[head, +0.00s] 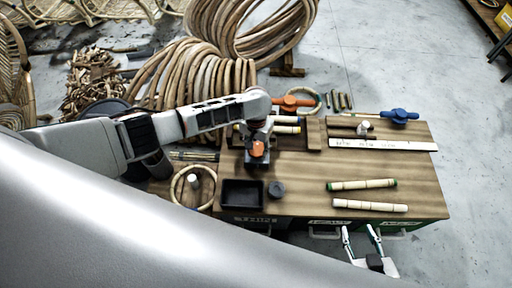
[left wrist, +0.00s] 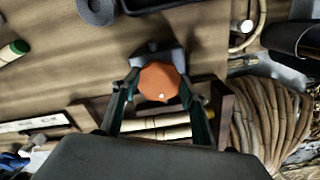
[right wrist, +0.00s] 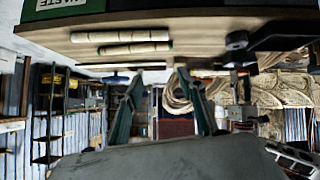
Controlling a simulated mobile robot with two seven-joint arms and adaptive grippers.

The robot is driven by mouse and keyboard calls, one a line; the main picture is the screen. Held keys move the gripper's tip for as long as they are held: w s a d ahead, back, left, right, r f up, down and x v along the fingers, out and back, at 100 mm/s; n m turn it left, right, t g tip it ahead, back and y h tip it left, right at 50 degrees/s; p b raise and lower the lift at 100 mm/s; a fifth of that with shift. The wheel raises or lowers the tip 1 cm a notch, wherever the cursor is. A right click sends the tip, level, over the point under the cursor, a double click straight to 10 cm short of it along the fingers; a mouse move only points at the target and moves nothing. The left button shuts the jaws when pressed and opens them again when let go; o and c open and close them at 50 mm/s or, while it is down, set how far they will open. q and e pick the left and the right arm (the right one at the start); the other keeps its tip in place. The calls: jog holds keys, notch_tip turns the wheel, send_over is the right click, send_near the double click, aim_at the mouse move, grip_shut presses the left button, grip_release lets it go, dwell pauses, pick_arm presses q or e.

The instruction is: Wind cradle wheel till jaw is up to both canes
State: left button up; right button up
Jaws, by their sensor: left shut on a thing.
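The orange cradle wheel (head: 258,148) sits on the bench left of centre. My left gripper (left wrist: 160,100) is shut on the wheel, with a finger on each side of it; the wheel (left wrist: 160,82) shows between them in the left wrist view. Two pale canes (left wrist: 155,128) lie side by side in the wooden cradle just beyond the wheel; their ends (head: 286,125) show in the head view. The jaw is mostly hidden by my gripper, and I cannot tell whether it touches the canes. My right gripper (head: 362,238) is open and empty off the bench's front edge.
Two loose canes, one green-ended (head: 362,184) and one plain (head: 370,206), lie at the bench's front right. A black tray (head: 242,192), a dark grey roll (head: 276,189) and a cane ring (head: 194,205) are at front left. A white ruler (head: 383,144) and blue-handled tool (head: 399,116) lie at back right.

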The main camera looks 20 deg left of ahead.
pick_arm(q)
jog(key=m+p, duration=0.1)
jog(key=p, duration=0.2)
jog(key=shift+d+r, duration=0.1)
jog(key=shift+r, duration=0.25)
jog(key=shift+m+p, duration=0.45)
jog(key=shift+m, duration=0.05)
jog(key=shift+s+f+m+p, duration=0.1)
jog(key=shift+m+p, duration=0.2)
jog(key=shift+p, duration=0.05)
jog(key=shift+f+m+p, duration=0.2)
jog(key=shift+m+p, duration=0.2)
jog(key=shift+m, duration=0.4)
jog(key=m, duration=0.2)
jog(key=shift+a+f+m, duration=0.15)
jog(key=shift+a+m, duration=0.05)
jog(key=shift+m, duration=0.2)
jog(key=m, duration=1.2)
jog(key=shift+w, duration=0.25)
jog(key=shift+m, duration=1.5)
pick_arm(e)
jog(key=r, duration=0.1)
jog(key=a+r, duration=0.1)
jog(key=r, duration=0.1)
jog(key=shift+s+a+r, duration=0.2)
jog(key=shift+s+r, duration=0.1)
jog(key=shift+r, duration=0.05)
